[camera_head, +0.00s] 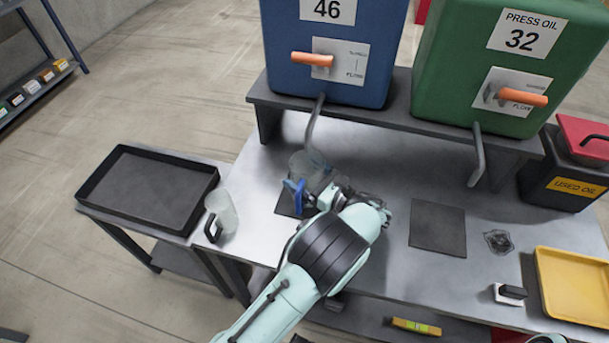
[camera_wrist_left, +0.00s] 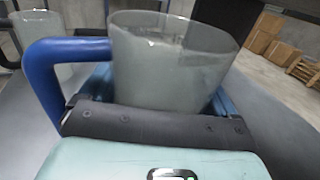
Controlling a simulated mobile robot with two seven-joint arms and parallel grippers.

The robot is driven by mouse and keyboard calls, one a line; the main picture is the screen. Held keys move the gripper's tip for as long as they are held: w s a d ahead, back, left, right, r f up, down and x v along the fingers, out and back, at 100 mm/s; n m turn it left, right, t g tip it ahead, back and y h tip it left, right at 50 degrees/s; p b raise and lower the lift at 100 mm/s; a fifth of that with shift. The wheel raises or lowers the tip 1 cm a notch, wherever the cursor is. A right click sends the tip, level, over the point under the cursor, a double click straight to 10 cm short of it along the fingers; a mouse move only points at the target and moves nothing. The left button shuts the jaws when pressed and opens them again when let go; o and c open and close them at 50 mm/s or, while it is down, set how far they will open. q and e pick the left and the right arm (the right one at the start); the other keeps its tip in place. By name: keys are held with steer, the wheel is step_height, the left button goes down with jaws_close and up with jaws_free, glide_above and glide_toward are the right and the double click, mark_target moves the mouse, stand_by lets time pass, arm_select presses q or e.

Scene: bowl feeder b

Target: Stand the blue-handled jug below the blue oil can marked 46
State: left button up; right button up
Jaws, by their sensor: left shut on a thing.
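The blue can marked 46 (camera_head: 335,45) stands on a raised dark shelf, its bent grey spout (camera_head: 314,118) hanging down in front. The clear jug (camera_head: 304,162) with the blue handle (camera_head: 293,191) is upright just under the spout's end, over a dark square mat (camera_head: 285,206). I cannot tell whether its base touches the mat. My left gripper (camera_head: 322,184) is shut on the jug from the front right; its fingers are mostly hidden. In the left wrist view the jug (camera_wrist_left: 170,62) fills the middle, its blue handle (camera_wrist_left: 42,80) at left.
A black-handled clear jug (camera_head: 222,212) stands left of the mat, near a black tray (camera_head: 150,187). The green can marked 32 (camera_head: 510,60) has its spout over the right side, with another dark mat (camera_head: 437,228). A yellow tray (camera_head: 575,285) lies at the right.

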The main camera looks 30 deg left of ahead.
arm_select(q)
steer(key=shift+f, duration=0.15)
steer(key=o, duration=0.8)
steer(key=shift+d, duration=0.15)
steer(key=d, duration=0.4)
steer(key=s+d, duration=0.1)
steer(key=d, duration=0.2)
steer(key=s+d, duration=0.1)
steer(key=d, duration=0.3)
steer(key=shift+d, duration=0.3)
